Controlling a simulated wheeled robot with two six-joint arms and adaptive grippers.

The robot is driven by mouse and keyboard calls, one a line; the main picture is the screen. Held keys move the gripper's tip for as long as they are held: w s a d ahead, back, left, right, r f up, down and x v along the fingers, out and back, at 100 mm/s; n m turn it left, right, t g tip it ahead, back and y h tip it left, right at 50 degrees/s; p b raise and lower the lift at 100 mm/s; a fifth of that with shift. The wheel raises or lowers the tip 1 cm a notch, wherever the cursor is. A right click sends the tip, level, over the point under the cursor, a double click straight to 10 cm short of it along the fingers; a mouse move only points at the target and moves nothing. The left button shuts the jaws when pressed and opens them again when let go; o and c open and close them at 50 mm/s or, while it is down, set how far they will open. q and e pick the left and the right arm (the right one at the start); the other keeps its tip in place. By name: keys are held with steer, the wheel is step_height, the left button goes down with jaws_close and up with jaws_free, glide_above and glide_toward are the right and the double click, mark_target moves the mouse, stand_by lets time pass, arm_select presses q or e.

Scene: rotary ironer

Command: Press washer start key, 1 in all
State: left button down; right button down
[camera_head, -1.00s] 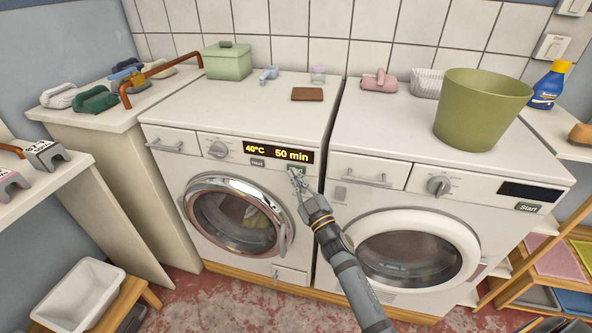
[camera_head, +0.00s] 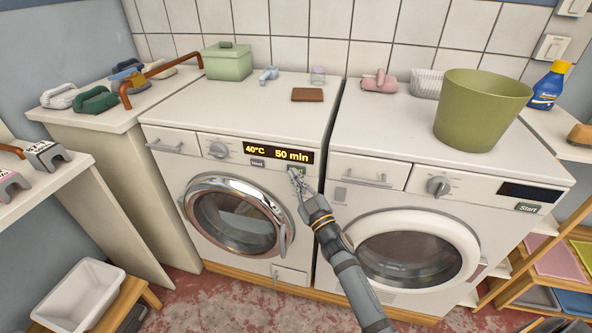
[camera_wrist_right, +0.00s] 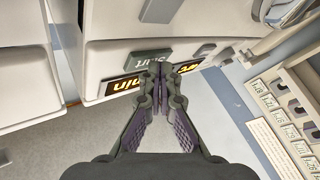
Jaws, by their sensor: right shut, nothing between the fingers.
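The washer (camera_head: 163,166) is the left white machine, with a round chrome-rimmed door (camera_head: 190,200) that is shut. Its display (camera_head: 280,152) is lit and reads 40°C and 50 min. My right gripper (camera_head: 295,173) is shut and empty, with its fingertips at the panel just below the display's right part. The start key (camera_wrist_right: 148,58) shows upside down in the wrist view, right at the fingertips. I cannot tell whether they touch it. In the head view the gripper mostly covers this key. My left gripper is not in view.
The right machine (camera_head: 365,150) has a dark display and its own Start key (camera_head: 527,208). A green bucket (camera_head: 480,112), a pink object (camera_head: 379,82), a green box (camera_head: 227,62) and a brown block (camera_head: 307,95) stand on top. The space before the washer door is open.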

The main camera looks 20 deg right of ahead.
steer(key=shift+s+a, duration=0.35)
steer(key=shift+s, duration=0.2)
